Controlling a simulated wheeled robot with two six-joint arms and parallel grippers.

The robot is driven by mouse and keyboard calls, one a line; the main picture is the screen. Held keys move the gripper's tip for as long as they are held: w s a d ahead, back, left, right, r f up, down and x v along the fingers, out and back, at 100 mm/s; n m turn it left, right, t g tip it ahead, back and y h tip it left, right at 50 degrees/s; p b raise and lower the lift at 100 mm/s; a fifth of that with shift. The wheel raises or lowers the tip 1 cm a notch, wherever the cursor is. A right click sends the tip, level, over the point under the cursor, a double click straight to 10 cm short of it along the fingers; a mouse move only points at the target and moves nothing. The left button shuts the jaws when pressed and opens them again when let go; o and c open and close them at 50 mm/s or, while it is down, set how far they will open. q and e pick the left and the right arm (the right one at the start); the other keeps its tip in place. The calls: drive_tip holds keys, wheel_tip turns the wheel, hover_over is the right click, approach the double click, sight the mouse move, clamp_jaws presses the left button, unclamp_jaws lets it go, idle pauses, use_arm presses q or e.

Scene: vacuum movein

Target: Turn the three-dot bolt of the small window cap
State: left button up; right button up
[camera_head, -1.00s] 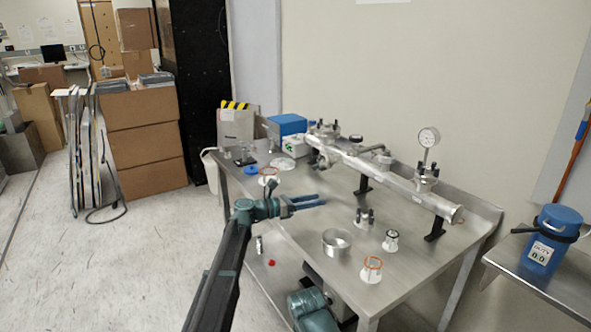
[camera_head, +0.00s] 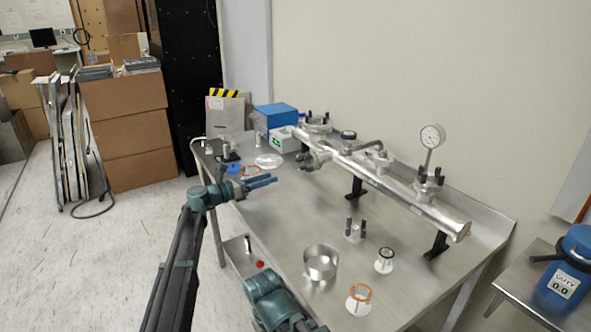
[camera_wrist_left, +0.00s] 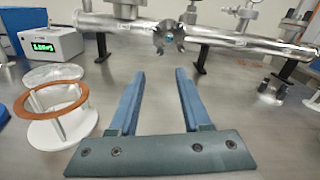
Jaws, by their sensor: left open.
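A long silver pipe assembly (camera_head: 400,190) stands on black supports on the steel table. In the left wrist view, a clamped port (camera_wrist_left: 170,40) on the pipe faces me, beyond my fingers; in the head view a fitting (camera_head: 312,158) sticks out from the pipe's near side. I cannot tell which part is the small window cap, and no three-dot marking is legible. My left gripper (camera_head: 262,182) is open and empty above the table's left part, apart from the pipe. Its two blue fingers (camera_wrist_left: 160,75) point toward the port. My right gripper does not show.
An orange ring on a white stand (camera_wrist_left: 50,110) is left of my fingers. A metal ring (camera_head: 320,262), small stands (camera_head: 384,260), (camera_head: 358,298) and a two-post clamp (camera_head: 355,230) sit nearer the front. A gauge (camera_head: 432,137) rises from the pipe. The table's middle is clear.

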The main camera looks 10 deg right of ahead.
sight(300, 169)
use_arm(q)
drive_tip(key=x, duration=1.2)
drive_tip(key=shift+f, duration=0.1)
clamp_jaws()
